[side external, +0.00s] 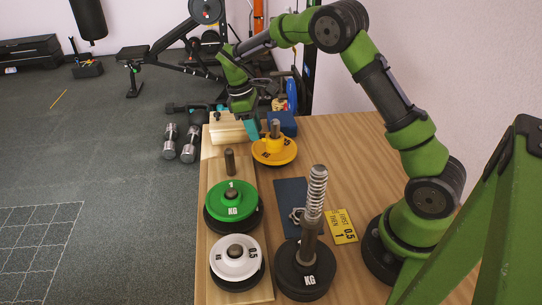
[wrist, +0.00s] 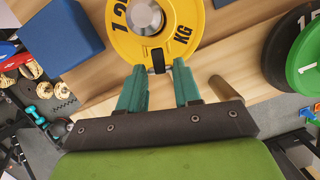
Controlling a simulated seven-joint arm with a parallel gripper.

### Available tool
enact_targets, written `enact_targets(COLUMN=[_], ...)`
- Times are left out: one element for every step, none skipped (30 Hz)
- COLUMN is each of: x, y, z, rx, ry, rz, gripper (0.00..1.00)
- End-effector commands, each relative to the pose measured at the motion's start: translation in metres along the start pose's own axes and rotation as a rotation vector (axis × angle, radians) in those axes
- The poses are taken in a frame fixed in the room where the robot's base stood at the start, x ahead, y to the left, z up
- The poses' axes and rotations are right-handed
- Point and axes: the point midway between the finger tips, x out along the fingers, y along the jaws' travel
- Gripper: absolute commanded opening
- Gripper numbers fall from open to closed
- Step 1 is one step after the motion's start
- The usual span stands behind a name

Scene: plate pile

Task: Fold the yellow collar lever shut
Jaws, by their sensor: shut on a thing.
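A yellow plate (side external: 277,157) marked in KG lies around an upright grey post (side external: 275,127) at the far end of the table. A yellow collar (side external: 272,144) sits on it around the post. In the wrist view, the yellow plate (wrist: 122,48) fills the top, with the silver post end (wrist: 146,14) in its middle. My gripper (side external: 254,131) is low at the left of the collar. In the wrist view, my gripper (wrist: 158,73) is shut on a small yellow part with a dark slot, apparently the yellow collar lever (wrist: 158,60). The lever's exact angle cannot be told.
A blue block (side external: 282,122) and a pale wooden block (side external: 228,129) stand close by. A bare peg (side external: 230,161), green plate (side external: 231,200) and white plate (side external: 235,259) are nearer. A spring-topped post (side external: 315,205) stands beside a yellow card (side external: 340,226).

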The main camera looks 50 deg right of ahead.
Motion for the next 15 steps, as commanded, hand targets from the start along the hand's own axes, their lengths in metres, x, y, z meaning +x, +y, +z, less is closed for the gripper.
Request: enact_targets(x=[-0.0002,-0.0003,-0.0003,-0.0003,-0.0003,-0.0003,-0.0003,-0.0002,-0.0001,0.0002,0.0005,0.0011,0.0016,0.0022,0.0031], y=[0.0001,0.0001,0.0001,0.0001,0.0002,0.0002,0.0001,0.0002,0.0002,0.0002,0.0002,0.0001,0.0001,0.0001,0.0001], z=[0.0000,0.0000,0.0000,0.0000,0.0000,0.0000,0.0000,0.0000,-0.0001,-0.0001,-0.0001,-0.0002,-0.0003,-0.0004,-0.0006], rx=[0.000,0.000,0.000,0.000,0.000,0.000,0.000,0.000,0.000,0.000,0.000,0.000,0.000,0.000,0.000], ry=[0.000,0.000,0.000,0.000,0.000,0.000,0.000,0.000,0.000,0.000,0.000,0.000,0.000,0.000,0.000], rz=[0.001,0.001,0.001,0.001,0.001,0.001,0.001,0.001,0.001,0.001,0.001,0.000,0.000,0.000,0.000], gripper=[0.21,0.21,0.21,0.21,0.21,0.21,0.21,0.21,0.21,0.21,0.21,0.21,0.21,0.21,0.21])
